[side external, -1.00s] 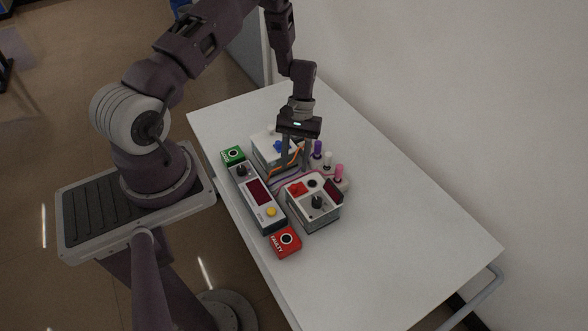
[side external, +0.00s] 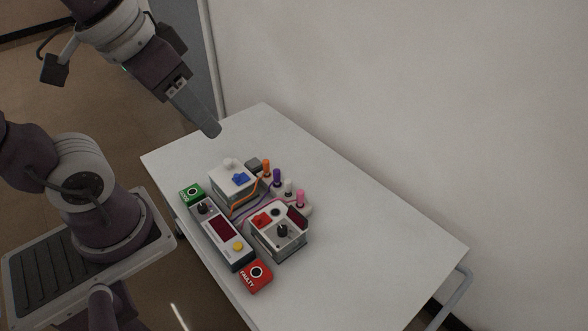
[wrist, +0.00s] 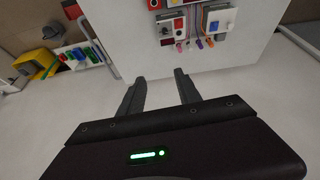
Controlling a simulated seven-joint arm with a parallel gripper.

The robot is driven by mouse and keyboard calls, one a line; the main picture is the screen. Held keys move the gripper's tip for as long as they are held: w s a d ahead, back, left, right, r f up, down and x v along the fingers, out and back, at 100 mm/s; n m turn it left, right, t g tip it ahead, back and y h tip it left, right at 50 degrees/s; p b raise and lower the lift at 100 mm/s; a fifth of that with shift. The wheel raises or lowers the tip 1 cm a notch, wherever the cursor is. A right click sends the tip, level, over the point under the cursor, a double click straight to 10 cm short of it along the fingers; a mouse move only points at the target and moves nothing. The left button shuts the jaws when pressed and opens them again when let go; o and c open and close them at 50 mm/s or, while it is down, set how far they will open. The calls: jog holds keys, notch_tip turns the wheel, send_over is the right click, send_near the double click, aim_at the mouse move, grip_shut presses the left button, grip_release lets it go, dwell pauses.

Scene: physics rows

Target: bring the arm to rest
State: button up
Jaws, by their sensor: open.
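My gripper (side external: 210,130) is raised off the far left corner of the white table (side external: 375,250), well apart from the devices on it. In the wrist view its two fingers (wrist: 159,78) are spread with nothing between them. The arm above it is folded up and tilted, with the fingers pointing down and to the right in the side view.
The table's right part is clear.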

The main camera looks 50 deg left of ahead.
jog(key=s, duration=0.2)
jog(key=shift+s+d+m+t, duration=0.1)
jog(key=shift+s+m+t, duration=0.2)
jog(key=shift+t, duration=0.1)
